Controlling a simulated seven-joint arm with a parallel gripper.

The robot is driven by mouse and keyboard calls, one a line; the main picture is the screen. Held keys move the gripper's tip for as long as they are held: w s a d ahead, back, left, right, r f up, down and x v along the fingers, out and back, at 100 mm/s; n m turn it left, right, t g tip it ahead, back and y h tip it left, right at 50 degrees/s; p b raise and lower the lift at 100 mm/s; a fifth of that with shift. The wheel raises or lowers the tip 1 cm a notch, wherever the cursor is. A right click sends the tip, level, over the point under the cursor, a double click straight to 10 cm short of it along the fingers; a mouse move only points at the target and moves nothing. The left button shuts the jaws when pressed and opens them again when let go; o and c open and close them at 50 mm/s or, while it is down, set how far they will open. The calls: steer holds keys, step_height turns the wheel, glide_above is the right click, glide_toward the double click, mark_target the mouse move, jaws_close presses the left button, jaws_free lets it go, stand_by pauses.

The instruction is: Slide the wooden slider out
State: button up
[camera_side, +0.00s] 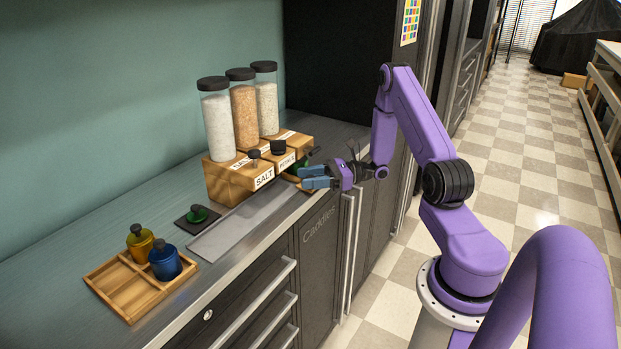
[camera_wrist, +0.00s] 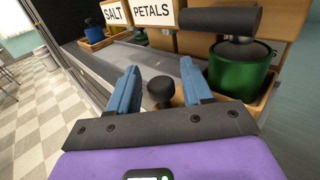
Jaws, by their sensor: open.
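The wooden dispenser (camera_side: 228,181) stands against the wall, with SALT and another label on its front. In the wrist view, light wood that looks like the slider (camera_wrist: 264,98) shows beside and under a green pot (camera_wrist: 240,76) with a dark top. A dark round knob (camera_wrist: 160,90) stands between my fingertips; its join to the slider is mostly hidden. My gripper (camera_side: 314,177) is at the dispenser's right end, near the counter edge. In the wrist view its blue fingers (camera_wrist: 160,88) are apart, one on each side of the knob, with visible gaps. It holds nothing.
Three dark-lidded jars (camera_side: 243,115) stand on the dispenser. A grey metal tray (camera_side: 225,235) lies in front. A green-knobbed dark pad (camera_side: 198,217) lies left of it. A wooden divided tray (camera_side: 127,299) holds a yellow and a blue bottle (camera_side: 165,262). The counter's front edge is close.

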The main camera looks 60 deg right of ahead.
jaws_close()
steer(key=shift+a, duration=0.1)
steer(key=a, duration=3)
steer(key=shift+a+r, duration=0.15)
steer(key=shift+a, duration=0.05)
jaws_free()
steer(key=shift+a, duration=0.1)
steer(key=shift+d, duration=0.3)
steer(key=shift+s+d+f, duration=0.2)
steer(key=shift+s+d, duration=0.05)
steer(key=v, duration=0.6)
steer(key=shift+s, duration=0.3)
